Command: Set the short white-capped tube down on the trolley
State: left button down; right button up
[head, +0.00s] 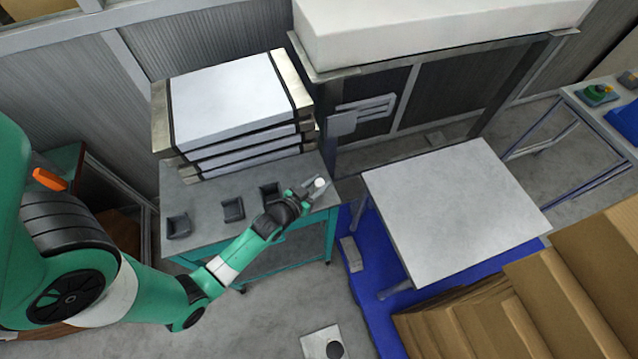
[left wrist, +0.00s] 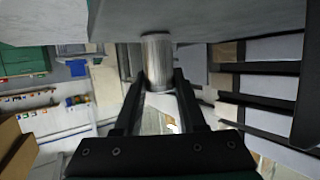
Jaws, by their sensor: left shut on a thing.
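My left gripper (head: 304,190) is over the right end of the trolley's grey top (head: 205,197). It is shut on the short white-capped tube (head: 320,184), whose white cap shows between the fingers. In the left wrist view the tube (left wrist: 158,60) is a silvery cylinder between the black fingertips (left wrist: 160,85). Its upper end in that picture meets or nearly meets the grey trolley surface (left wrist: 215,18); I cannot tell whether they touch. My right gripper is not in view.
Several small dark holders (head: 178,226) stand along the trolley's front edge, one close to my left gripper. Stacked white-topped cases (head: 228,100) fill its back. A pale grey table (head: 450,210) stands to the right, with cardboard boxes (head: 580,270) in front of it.

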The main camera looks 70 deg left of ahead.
pick_arm(q)
jog(key=shift+c, duration=2.4)
grip_release()
jog(key=shift+s+d+r+p, duration=0.1)
jog(key=shift+s+r+p, duration=0.1)
jog(key=shift+p, duration=0.1)
jog(key=p+v, duration=0.1)
jog(key=v, duration=1)
jog(key=shift+s, duration=0.2)
jog(key=shift+d, duration=0.15)
